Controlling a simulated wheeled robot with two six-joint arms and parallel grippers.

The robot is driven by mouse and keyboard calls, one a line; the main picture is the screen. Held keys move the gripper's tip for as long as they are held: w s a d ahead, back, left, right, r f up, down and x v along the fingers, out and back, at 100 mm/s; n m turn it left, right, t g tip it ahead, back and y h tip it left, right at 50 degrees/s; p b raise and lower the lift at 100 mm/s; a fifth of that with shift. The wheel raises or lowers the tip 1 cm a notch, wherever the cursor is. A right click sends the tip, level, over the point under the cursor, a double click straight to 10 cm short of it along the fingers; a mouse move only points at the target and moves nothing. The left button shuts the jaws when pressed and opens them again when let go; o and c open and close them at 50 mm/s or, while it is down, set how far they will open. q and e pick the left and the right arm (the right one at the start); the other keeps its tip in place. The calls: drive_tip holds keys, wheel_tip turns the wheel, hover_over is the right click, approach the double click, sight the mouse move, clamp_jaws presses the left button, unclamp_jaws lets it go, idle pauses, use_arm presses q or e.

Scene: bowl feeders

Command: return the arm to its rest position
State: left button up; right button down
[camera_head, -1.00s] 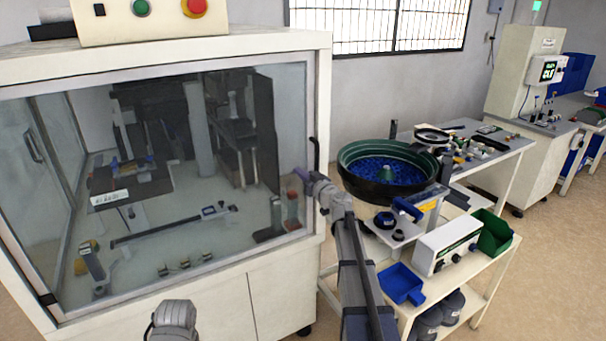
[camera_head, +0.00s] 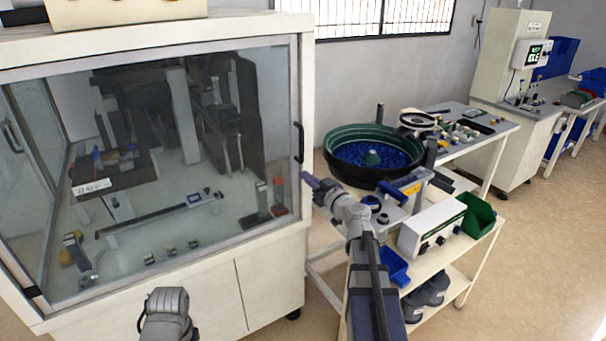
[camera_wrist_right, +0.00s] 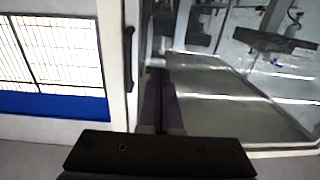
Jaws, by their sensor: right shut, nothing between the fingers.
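My right arm reaches up from the bottom of the head view, and its gripper (camera_head: 309,181) is close to the right edge of the glass-fronted cabinet (camera_head: 250,238), just below the black door handle (camera_head: 299,142). In the right wrist view the purple-grey fingers (camera_wrist_right: 160,105) are together with nothing between them. The cabinet door's glass and the handle (camera_wrist_right: 129,58) show beyond them. I cannot tell whether the gripper touches the door. At the bottom of the head view a grey arm link of mine shows; my left gripper is not visible.
Open floor (camera_head: 520,270) lies at the right.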

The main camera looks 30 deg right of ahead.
drive_tip(key=s+a+f+n+g+y+p, duration=0.1)
drive_tip(key=s+a+f+n+g+y, duration=0.15)
drive_tip(key=a, duration=0.75)
drive_tip(key=s+a+f+n+g+y+p, duration=0.1)
drive_tip(key=s+a+f+g, duration=0.25)
drive_tip(key=a, duration=0.55)
drive_tip(key=s+a+f+n+g+y+p, duration=0.15)
drive_tip(key=a+f+g, duration=0.25)
drive_tip(key=a, duration=0.6)
drive_tip(key=s+a+f+g+h+p, duration=0.1)
drive_tip(key=s+a+f+g, duration=0.1)
drive_tip(key=s+a, duration=0.15)
drive_tip(key=s+a+f+g+h, duration=0.1)
drive_tip(key=s+a+f+g, duration=0.15)
drive_tip(key=s, duration=0.25)
drive_tip(key=s+d+f+m+g+h+p, duration=0.1)
drive_tip(key=s+d+m+g+h+p, duration=0.1)
drive_tip(key=s+h, duration=0.4)
drive_tip(key=s+g, duration=0.1)
drive_tip(key=s, duration=0.4)
drive_tip(key=shift+s+m+g+h, duration=0.15)
drive_tip(key=shift+m+g+h, duration=0.15)
drive_tip(key=shift+m+g, duration=0.1)
drive_tip(key=shift+a, duration=0.1)
